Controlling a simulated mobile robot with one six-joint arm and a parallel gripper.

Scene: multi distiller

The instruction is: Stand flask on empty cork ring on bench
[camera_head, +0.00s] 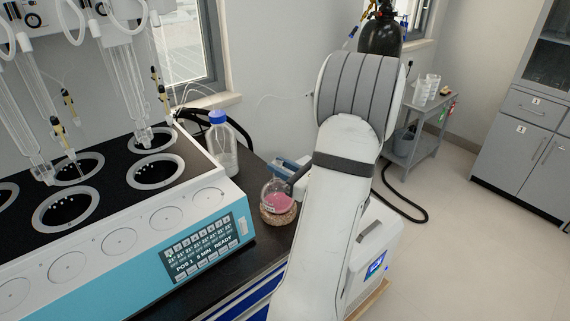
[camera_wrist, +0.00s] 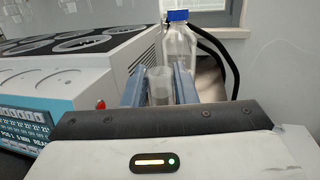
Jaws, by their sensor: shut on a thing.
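A round flask (camera_head: 277,198) with pink contents is seen in the head view near the bench's right end. It appears upright and rests on or just over a brown cork ring (camera_head: 280,216); I cannot tell whether its full weight is on the ring. My gripper is mostly hidden behind my arm in the head view. In the wrist view my gripper (camera_wrist: 159,82) has its two blue-grey fingers shut on the clear glass neck of the flask (camera_wrist: 159,88). The flask's body and the cork ring are hidden there.
A clear bottle with a blue cap (camera_head: 222,145) stands behind the flask, also in the wrist view (camera_wrist: 179,45). The distiller (camera_head: 130,225) fills the left of the dark bench (camera_head: 262,240). Black hoses (camera_wrist: 219,48) run behind. A grey cart (camera_head: 415,135) stands farther back.

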